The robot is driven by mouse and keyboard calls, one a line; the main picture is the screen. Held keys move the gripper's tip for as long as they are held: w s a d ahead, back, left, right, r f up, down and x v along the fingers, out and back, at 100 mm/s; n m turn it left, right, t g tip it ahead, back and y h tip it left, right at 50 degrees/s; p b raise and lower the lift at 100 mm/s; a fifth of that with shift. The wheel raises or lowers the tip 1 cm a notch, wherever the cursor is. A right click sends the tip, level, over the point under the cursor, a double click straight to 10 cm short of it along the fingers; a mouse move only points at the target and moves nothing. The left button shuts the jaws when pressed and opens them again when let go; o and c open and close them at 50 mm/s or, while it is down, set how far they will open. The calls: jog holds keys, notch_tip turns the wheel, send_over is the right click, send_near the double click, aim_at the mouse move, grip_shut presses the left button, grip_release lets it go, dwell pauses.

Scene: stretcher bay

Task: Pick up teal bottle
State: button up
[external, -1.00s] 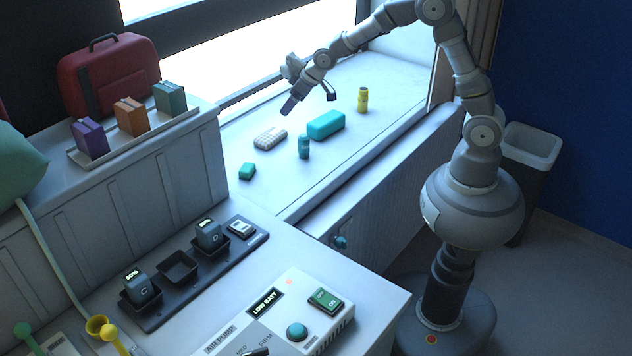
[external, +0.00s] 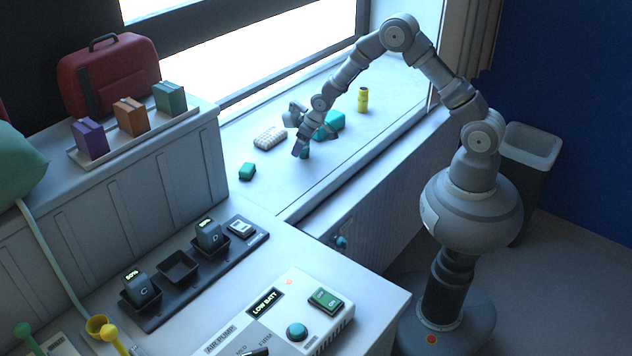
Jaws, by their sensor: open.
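A yellow bottle (external: 362,100) stands behind right. The front ledge is clear.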

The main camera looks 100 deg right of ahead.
jog(key=c, duration=1.1)
jog(key=shift+r, duration=0.1)
